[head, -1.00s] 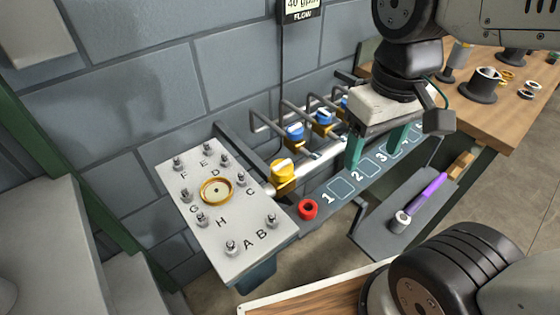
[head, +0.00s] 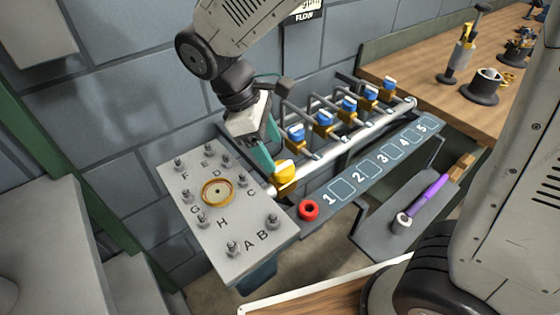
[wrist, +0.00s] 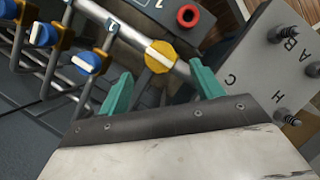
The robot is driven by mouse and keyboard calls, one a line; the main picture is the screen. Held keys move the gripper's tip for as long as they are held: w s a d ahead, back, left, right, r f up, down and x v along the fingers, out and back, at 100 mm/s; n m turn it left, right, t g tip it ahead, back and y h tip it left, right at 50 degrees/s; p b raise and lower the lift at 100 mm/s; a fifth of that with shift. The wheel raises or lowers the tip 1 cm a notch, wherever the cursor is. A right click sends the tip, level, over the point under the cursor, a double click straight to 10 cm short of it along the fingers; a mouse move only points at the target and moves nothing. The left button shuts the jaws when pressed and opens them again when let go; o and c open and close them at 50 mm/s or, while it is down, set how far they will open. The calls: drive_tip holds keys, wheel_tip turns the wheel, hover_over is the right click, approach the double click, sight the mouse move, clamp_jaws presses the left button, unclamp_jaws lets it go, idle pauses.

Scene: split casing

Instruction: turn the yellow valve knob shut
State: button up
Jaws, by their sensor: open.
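The yellow valve knob (head: 284,170) sits at the near left end of the silver pipe (head: 345,145), beside the lettered plate. In the wrist view the yellow knob (wrist: 161,56) shows a pale bar across its face, and it lies ahead of and between my fingers. My gripper (head: 268,155) is open with green fingers, right above and behind the knob in the head view. In the wrist view my gripper (wrist: 162,88) has its two fingers spread on either side, with nothing between them. I cannot tell whether a finger touches the knob.
Several blue knobs (head: 324,118) line the pipe to the right. The lettered plate (head: 250,222) with studs and a brass ring stands left. A red ring (head: 308,210) lies by the numbered strip (head: 320,199). A purple-handled tool (head: 428,190) lies on a grey tray (head: 385,235).

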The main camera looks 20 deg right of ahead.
sight(281, 165)
drive_tip(key=x, duration=0.5)
drive_tip(key=shift+f, duration=0.2)
drive_tip(key=c, duration=1)
